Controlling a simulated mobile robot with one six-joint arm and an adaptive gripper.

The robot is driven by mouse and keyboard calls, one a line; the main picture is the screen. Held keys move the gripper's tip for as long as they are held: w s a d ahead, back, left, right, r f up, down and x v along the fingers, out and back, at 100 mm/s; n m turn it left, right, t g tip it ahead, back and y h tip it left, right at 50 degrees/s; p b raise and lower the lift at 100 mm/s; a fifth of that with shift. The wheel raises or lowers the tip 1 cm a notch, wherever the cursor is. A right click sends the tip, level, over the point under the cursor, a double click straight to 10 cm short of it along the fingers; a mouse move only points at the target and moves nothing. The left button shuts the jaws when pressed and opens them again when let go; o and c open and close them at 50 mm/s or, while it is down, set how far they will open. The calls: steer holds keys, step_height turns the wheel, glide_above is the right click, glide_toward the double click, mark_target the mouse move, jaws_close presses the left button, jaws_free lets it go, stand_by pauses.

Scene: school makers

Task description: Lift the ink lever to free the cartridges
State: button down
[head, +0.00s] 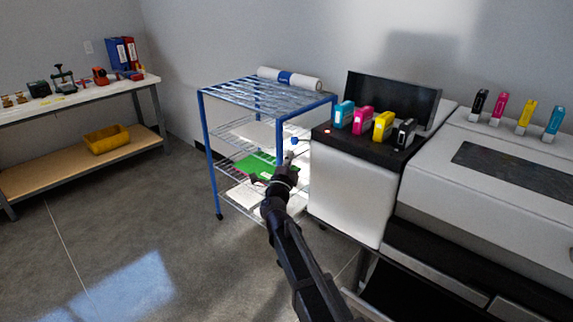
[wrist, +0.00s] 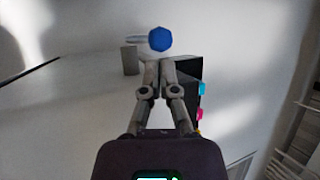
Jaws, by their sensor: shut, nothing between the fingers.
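The ink lever ends in a blue knob (head: 294,141) at the left side of the printer's ink bay (head: 330,138). In the wrist view the blue knob (wrist: 160,39) sits just beyond my fingertips, with its pale rod running left. My gripper (head: 289,155) is shut and empty, close below the knob in the head view. It also shows in the wrist view (wrist: 160,63); I cannot tell whether the fingertips touch the knob. Cyan (head: 343,115), magenta (head: 364,121), yellow (head: 383,126) and black (head: 404,133) cartridges stand in the bay, before its raised dark lid (head: 393,97).
A blue wire cart (head: 205,140) with a paper roll (head: 290,79) stands left of the printer, behind my gripper. More cartridges stand on the printer's long body (head: 530,160) at right. A workbench (head: 70,110) is at far left. Floor between is clear.

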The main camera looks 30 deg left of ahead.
mark_target(294, 144)
steer(key=shift+p+x, duration=0.4)
steer(key=shift+x, duration=1.25)
